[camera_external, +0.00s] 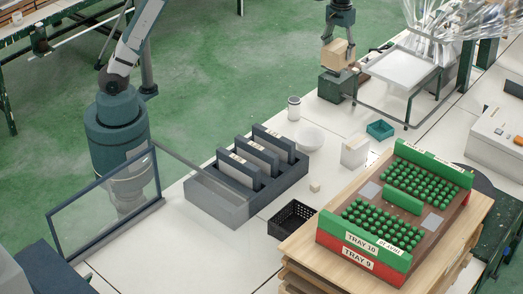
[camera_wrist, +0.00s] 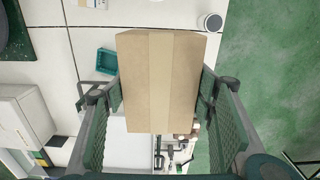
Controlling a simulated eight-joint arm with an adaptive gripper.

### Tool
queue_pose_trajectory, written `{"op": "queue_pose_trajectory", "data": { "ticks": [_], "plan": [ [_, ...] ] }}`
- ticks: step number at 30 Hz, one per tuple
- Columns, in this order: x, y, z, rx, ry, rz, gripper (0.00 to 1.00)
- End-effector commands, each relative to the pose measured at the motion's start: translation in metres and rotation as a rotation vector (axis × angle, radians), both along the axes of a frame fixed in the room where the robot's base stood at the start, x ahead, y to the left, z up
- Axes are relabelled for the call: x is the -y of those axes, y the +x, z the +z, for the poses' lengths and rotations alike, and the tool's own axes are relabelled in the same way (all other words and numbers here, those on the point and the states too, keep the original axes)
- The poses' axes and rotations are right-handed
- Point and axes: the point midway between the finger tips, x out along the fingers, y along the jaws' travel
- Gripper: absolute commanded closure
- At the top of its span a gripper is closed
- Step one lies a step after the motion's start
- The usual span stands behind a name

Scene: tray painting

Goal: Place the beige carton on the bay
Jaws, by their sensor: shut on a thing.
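The beige carton (camera_external: 338,54) is in my gripper (camera_external: 340,38) at the top of the external view. It is held above a dark green block (camera_external: 336,87) on the white table; whether they touch is unclear. In the wrist view the carton (camera_wrist: 160,75) fills the middle, with a paler tape strip along it. My gripper's two fingers (camera_wrist: 162,95) press on its left and right sides. Beside it is a raised white platform (camera_external: 400,68) on a dark frame. Which surface is the bay, I cannot tell for sure.
Clear plastic wrap (camera_external: 445,22) hangs behind the platform. A white can (camera_external: 294,108), a white bowl (camera_external: 311,138), a white box (camera_external: 355,151) and a teal tray (camera_external: 380,130) stand in front. Stacked trays with green items (camera_external: 365,243) are nearer.

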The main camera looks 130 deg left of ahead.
Motion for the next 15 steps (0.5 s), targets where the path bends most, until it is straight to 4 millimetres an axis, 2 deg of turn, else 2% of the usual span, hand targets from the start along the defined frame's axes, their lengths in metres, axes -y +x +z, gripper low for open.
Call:
{"op": "queue_pose_trajectory", "data": {
  "ticks": [3,8,15],
  "plan": [
    [0.0,0.0,0.023,0.0,0.0,0.0,0.68],
    [0.0,0.0,0.05,0.0,0.0,0.0,0.68],
    [0.038,0.033,0.047,0.0,0.0,-0.059,0.68]
  ]
}}
